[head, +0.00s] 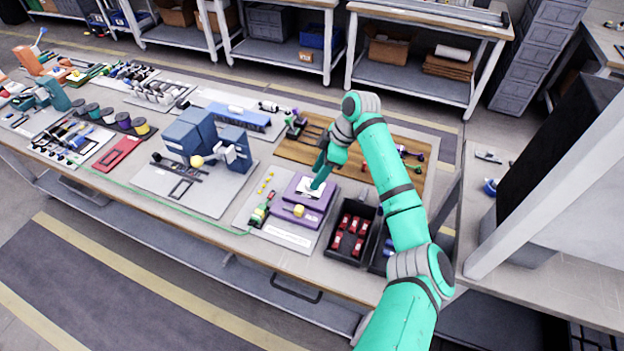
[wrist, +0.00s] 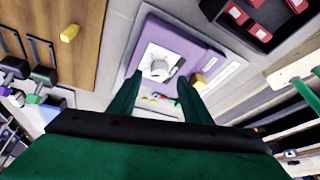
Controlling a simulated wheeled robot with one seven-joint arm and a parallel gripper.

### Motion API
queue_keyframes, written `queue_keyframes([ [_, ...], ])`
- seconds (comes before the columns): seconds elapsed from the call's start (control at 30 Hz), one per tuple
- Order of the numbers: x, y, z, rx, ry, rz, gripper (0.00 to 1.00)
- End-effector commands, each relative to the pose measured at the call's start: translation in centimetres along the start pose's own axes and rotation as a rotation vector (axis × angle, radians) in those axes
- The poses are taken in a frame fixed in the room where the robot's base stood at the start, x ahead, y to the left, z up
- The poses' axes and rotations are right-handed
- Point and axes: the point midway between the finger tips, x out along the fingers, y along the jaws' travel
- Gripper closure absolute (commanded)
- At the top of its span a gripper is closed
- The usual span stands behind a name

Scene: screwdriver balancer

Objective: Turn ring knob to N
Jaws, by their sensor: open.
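A purple box (head: 301,210) stands on a light grey board on the workbench. In the wrist view its purple top (wrist: 196,50) carries a white plate (wrist: 155,52) with a round light grey knob (wrist: 160,67). The knob's marks are too small to read. My gripper (head: 318,182) is above the purple box in the head view and hides part of the white plate. In the wrist view my gripper (wrist: 155,82) is open and its two green fingers lie on either side below the knob. It holds nothing, and I cannot tell whether a finger touches the plate.
A black bin with red parts (head: 351,232) stands right of the purple box. A yellow knob (head: 298,211) sits on the box's front. A wooden board (head: 290,150) with tools lies behind. A blue-grey machine (head: 190,135) stands to the left.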

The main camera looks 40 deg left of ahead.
Motion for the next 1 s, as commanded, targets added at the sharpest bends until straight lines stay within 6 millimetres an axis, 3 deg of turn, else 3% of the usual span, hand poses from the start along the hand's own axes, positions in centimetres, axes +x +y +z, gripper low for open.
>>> queue_keyframes([
  [0.1, 1.9, 0.0, -0.2, -0.003, 0.0, -0.003, 0.56],
  [0.3, 3.5, 0.0, -0.5, -0.007, 0.0, -0.004, 0.56],
  [0.63, 3.7, 0.0, -0.4, -0.006, 0.0, -0.003, 0.56],
  [0.8, 3.7, 0.0, -0.4, -0.005, 0.0, -0.003, 0.96],
  [1.0, 3.7, 0.0, -0.3, 0.0, 0.0, -0.001, 0.97],
])
